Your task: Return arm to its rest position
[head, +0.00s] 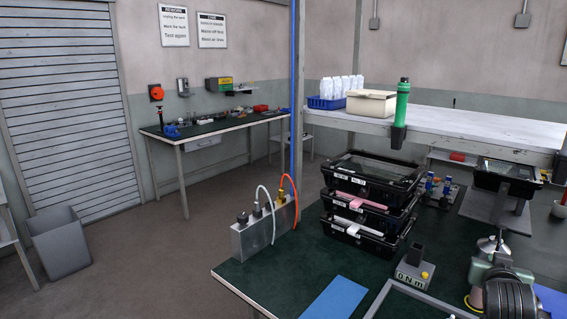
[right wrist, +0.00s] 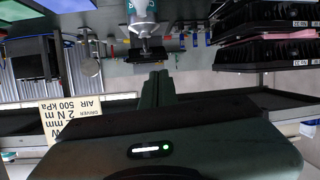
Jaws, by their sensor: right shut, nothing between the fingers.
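My right gripper (right wrist: 155,80) shows in the right wrist view with its dark fingers together and nothing between them. In that view the picture is upside down, and a teal and silver tool (right wrist: 142,20) shows beyond the fingertips; I cannot tell how far off it is. In the head view a grey-green and dark ribbed mass fills the lower right corner over the bench. I cannot make out separate fingers there. My left gripper is in neither view.
A green-topped bench (head: 262,281) holds stacked black trays (head: 345,228), a metal box with hoses (head: 252,238), a torque block (head: 413,268) and a blue mat (head: 341,298). A raised white shelf (head: 460,125) stands behind. The floor at left is clear near a grey bin (head: 62,245).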

